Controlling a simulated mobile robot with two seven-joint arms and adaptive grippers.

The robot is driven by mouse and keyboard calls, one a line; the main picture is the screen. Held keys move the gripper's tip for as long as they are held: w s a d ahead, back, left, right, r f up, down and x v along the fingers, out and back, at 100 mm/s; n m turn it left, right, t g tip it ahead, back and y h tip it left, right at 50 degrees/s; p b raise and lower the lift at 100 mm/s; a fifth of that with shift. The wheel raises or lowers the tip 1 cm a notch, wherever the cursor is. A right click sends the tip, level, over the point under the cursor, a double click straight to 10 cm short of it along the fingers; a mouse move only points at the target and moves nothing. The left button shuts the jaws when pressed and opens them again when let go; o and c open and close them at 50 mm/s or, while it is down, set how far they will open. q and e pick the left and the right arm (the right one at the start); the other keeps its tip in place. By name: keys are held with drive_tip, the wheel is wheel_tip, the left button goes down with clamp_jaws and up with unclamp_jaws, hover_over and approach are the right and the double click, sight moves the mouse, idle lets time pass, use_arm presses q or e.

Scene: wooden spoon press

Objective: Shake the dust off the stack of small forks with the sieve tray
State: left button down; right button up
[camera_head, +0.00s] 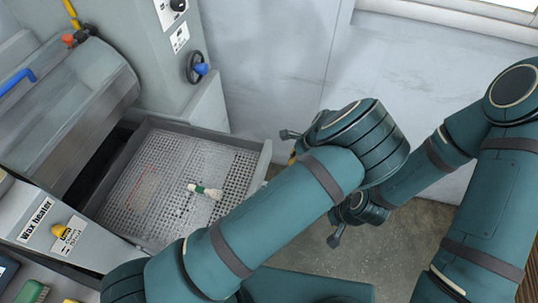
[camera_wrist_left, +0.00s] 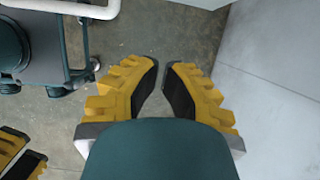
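The sieve tray (camera_head: 165,170) is a grey perforated tray held in the machine in the head view. A small item with a pale end and a green band (camera_head: 205,190) lies on its mesh; it may be the stack of small forks, but tines cannot be made out. My left gripper (camera_wrist_left: 162,68) is open and empty, with a narrow gap between its yellow fingertips over the floor. In the head view its fingers are mostly hidden by its wrist, right of the tray. My right gripper's yellow fingers (camera_wrist_left: 22,155) show partly at the lower left of the left wrist view.
The wax heater panel (camera_head: 55,225) with a yellow knob stands at the tray's front left. Pale walls bound the back; floor (camera_head: 300,250) is bare.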

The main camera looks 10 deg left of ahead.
use_arm(q)
drive_tip(key=a+f, duration=0.7)
drive_tip(key=f, duration=0.1)
drive_tip(key=shift+w+f+b, duration=0.3)
drive_tip(key=shift+w+f, duration=0.05)
drive_tip(key=shift+w, duration=0.1)
drive_tip(key=shift+a, duration=0.2)
